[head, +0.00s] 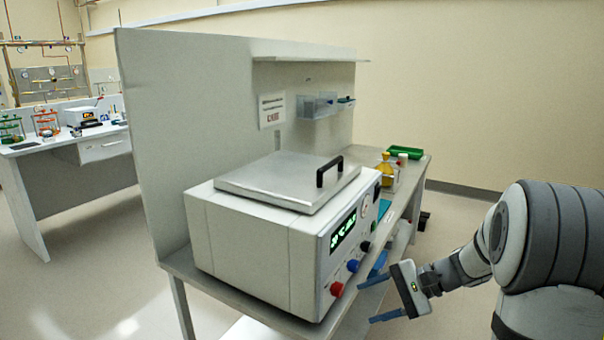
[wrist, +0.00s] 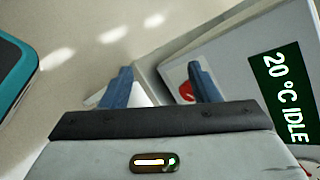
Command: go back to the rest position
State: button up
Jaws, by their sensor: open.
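My gripper (head: 378,301) is at the right of the head view, in front of the bench's front edge and beside the knob side of a white bath unit (head: 250,245). Its two blue fingers are apart with nothing between them. In the wrist view the gripper (wrist: 160,88) also shows open and empty, with the unit's display (wrist: 284,95) reading "20 °C IDLE" at the right. A red knob (wrist: 187,91) shows behind the right finger. The unit's metal lid (head: 285,180) with a black handle lies closed on top.
The bench (head: 402,215) carries bottles (head: 386,170) and a green tray (head: 405,153) farther back. A tall grey panel (head: 185,120) with a shelf stands behind the unit. Another bench (head: 70,147) with glassware stands at the far left. Floor right of the bench is mostly clear.

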jog(key=s+r+n+h+p, duration=0.4)
jog(key=s+r+h, duration=0.1)
jog(key=s, duration=0.5)
jog(key=s+r+n+t+h+p, duration=0.1)
jog(key=s+r+n+h+p, duration=0.2)
jog(key=s, duration=0.7)
notch_tip(320, 180, up, 2)
jog(key=n+h, duration=0.2)
jog(key=h, duration=0.1)
jog(key=shift+a+r+n+h+p, duration=0.15)
jog(key=shift+a+n+h+p, duration=0.15)
jog(key=shift+a+h+p, duration=0.1)
jog(key=shift+w, duration=0.1)
dwell(1.2)
